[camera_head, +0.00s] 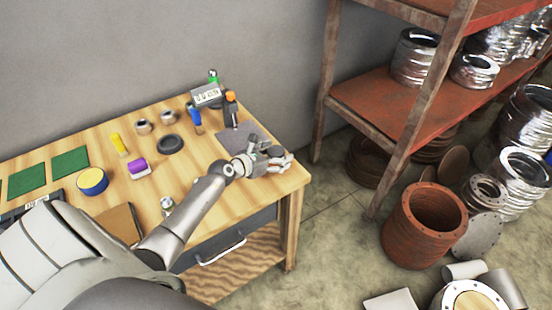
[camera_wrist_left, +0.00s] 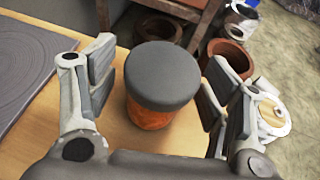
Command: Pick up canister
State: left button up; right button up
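The canister (camera_wrist_left: 163,78) has a dark grey round lid and an orange body. It stands upright on the wooden table in the left wrist view. My left gripper (camera_head: 279,160) is low over the table's right end in the head view. The left wrist view shows its fingers open, one on each side of the canister, with the canister between them. Narrow gaps show beside the lid; I cannot tell whether either finger touches the lower body. In the head view I cannot make out the canister at the gripper. My right gripper is in neither view.
A grey square mat (camera_wrist_left: 28,68) lies left of the canister in the left wrist view. A rusty shelf (camera_head: 388,105) stands to the right.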

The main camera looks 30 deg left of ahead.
pick_arm(q)
jog(key=c, duration=0.9)
jog(key=shift+c, duration=0.4)
jog(key=shift+r, duration=0.15)
